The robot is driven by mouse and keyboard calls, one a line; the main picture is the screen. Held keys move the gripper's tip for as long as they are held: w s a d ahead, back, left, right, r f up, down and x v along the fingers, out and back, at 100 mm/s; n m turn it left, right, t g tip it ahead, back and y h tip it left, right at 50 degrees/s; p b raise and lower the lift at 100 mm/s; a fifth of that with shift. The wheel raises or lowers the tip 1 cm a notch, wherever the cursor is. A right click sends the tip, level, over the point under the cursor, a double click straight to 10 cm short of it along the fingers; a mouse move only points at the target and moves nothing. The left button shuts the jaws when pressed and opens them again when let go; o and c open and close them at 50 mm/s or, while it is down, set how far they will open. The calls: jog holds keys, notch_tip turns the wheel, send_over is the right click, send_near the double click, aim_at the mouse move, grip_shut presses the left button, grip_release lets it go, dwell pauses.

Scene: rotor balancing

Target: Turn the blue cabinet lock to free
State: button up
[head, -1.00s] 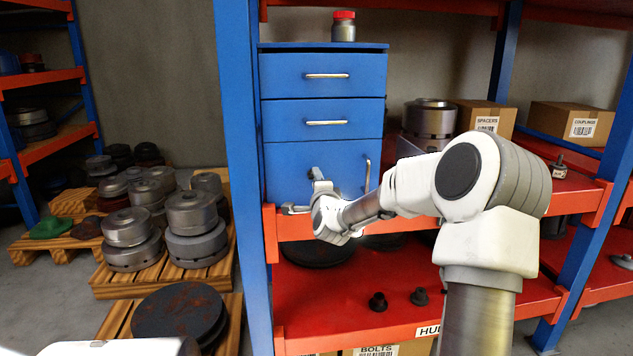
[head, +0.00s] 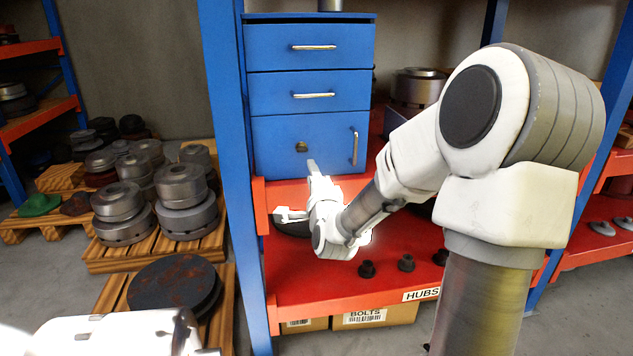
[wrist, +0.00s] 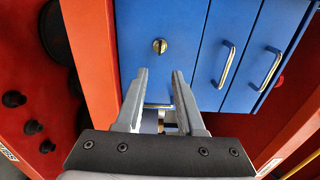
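The blue cabinet (head: 330,133) stands on the red shelf with two drawers above a door. My gripper (head: 297,190) is in front of the door, below the lock in the head view. In the wrist view my gripper (wrist: 160,77) is open and empty, apart from the lock.
The door's upright handle (head: 355,146) is right of the lock. A blue rack post (head: 230,180) stands close to my gripper's left. The red shelf edge (head: 262,205) is near the gripper. Several dark hubs (head: 406,263) sit on the lower shelf.

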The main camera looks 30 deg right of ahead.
jog(key=shift+p+v, duration=0.4)
jog(key=shift+v, duration=2.2)
